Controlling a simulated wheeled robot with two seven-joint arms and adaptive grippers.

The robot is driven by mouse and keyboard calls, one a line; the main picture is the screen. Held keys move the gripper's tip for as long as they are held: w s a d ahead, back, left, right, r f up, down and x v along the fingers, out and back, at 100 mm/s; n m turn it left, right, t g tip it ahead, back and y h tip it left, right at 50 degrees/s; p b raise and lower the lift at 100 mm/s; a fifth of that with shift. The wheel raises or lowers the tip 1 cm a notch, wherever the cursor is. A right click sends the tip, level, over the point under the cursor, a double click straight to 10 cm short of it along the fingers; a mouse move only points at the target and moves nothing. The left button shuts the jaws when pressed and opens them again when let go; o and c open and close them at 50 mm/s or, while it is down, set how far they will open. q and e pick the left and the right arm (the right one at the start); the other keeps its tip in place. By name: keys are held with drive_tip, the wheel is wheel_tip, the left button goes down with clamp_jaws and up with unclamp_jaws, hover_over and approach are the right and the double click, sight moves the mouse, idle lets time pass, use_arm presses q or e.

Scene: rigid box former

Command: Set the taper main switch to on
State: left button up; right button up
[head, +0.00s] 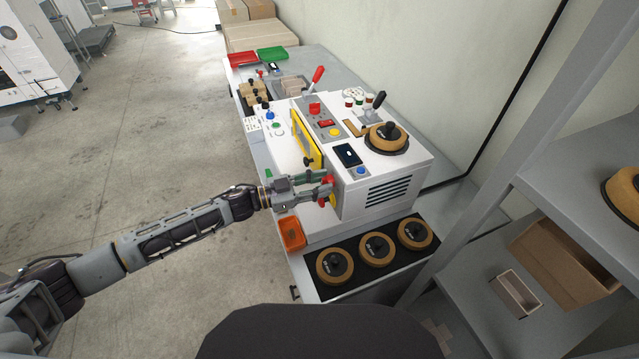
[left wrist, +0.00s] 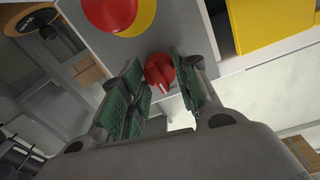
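The taper main switch is a red rotary knob (left wrist: 160,72) with a white mark, on a grey panel of the white taper machine (head: 350,203). In the left wrist view it sits between the green-padded fingers of my left gripper (left wrist: 163,85). Gaps show beside the knob, so the fingers look open around it; light contact cannot be ruled out. In the head view my left gripper (head: 325,188) is at the machine's front face, and its fingers partly hide the red controls there. My right gripper is not in view.
A red mushroom button (left wrist: 108,10) on a yellow base is close beside the knob. A yellow-framed panel (head: 306,140) is on the machine's front. An orange bin (head: 291,233) and tape rolls (head: 335,265) lie below. A grey shelf (head: 470,265) stands at right.

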use_arm(q)
drive_tip(key=shift+c, duration=1.4)
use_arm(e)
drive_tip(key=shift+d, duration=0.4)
